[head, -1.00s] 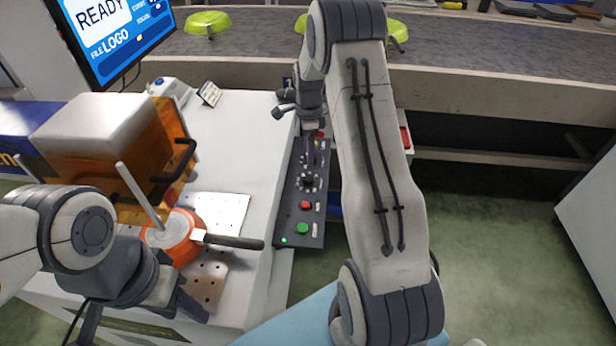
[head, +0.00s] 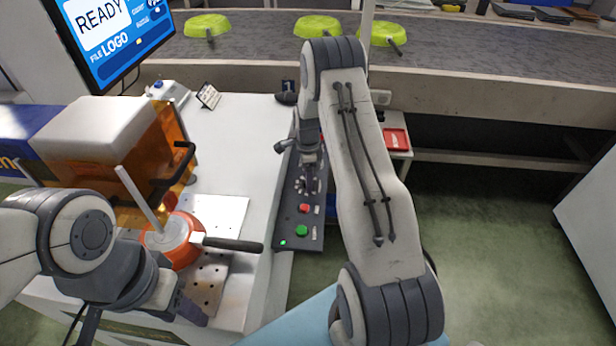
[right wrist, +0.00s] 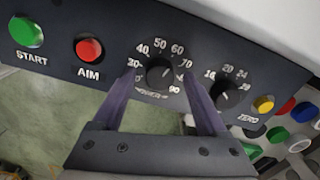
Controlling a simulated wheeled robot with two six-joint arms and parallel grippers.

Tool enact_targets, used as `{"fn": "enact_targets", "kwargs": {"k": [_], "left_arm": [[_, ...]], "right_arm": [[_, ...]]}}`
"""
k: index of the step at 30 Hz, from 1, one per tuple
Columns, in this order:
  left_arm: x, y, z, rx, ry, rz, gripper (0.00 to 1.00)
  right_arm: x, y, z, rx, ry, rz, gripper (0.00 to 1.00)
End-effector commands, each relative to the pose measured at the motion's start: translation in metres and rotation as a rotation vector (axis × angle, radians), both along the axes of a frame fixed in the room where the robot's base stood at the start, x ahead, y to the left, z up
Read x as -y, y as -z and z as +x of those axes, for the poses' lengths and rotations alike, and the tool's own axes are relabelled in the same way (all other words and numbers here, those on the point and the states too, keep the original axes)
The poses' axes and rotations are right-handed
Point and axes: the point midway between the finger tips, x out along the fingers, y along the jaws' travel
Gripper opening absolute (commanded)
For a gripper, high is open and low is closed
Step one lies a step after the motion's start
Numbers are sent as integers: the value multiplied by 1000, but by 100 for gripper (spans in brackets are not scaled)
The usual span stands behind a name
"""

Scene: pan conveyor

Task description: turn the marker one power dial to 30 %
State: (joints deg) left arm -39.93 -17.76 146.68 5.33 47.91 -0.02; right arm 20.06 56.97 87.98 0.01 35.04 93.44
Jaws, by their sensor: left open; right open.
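The power dial (right wrist: 160,73) is a black round knob on the dark control panel (head: 284,225), with printed numbers around it. Its small white mark seems to point to the upper right, toward the 60–70 side, but the exact reading is unclear. My right gripper (right wrist: 158,82) is open, its two fingers on either side of the power dial; contact is not clear. In the head view my right gripper (head: 309,178) is over the panel and partly covers the dials. My left gripper (head: 140,315) is open and empty, low at the left near the worktable's front.
A second dial (right wrist: 224,95), a zero button (right wrist: 264,104), a red AIM button (right wrist: 89,49) and a green START button (right wrist: 27,32) share the panel. Green pans (head: 318,27) stand on the conveyor behind.

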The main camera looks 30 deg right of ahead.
Motion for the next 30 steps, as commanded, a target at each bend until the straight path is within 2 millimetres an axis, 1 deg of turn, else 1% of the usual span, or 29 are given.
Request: {"fn": "enact_targets", "kwargs": {"k": [1,2,3,5,6,7,14,19,23,30], "left_arm": [[0,0,0,0,0,0,50],[0,0,0,0,0,0,50],[0,0,0,0,0,0,50],[0,0,0,0,0,0,50],[0,0,0,0,0,0,50],[0,0,0,0,0,0,50],[0,0,0,0,0,0,50],[0,-1,0,0,0,0,50],[0,-3,0,0,0,0,50],[0,-5,0,0,0,0,50]], "right_arm": [[0,0,0,0,0,0,72],[0,0,0,0,0,0,60],[0,0,0,0,0,0,45],[0,0,0,0,0,0,22],[0,0,0,0,0,0,7],[0,0,0,0,0,0,0],[0,-1,0,0,-13,0,0],[0,-1,0,0,-67,0,0],[0,-1,0,0,-146,0,0],[1,-1,0,-1,-354,0,0]]}}
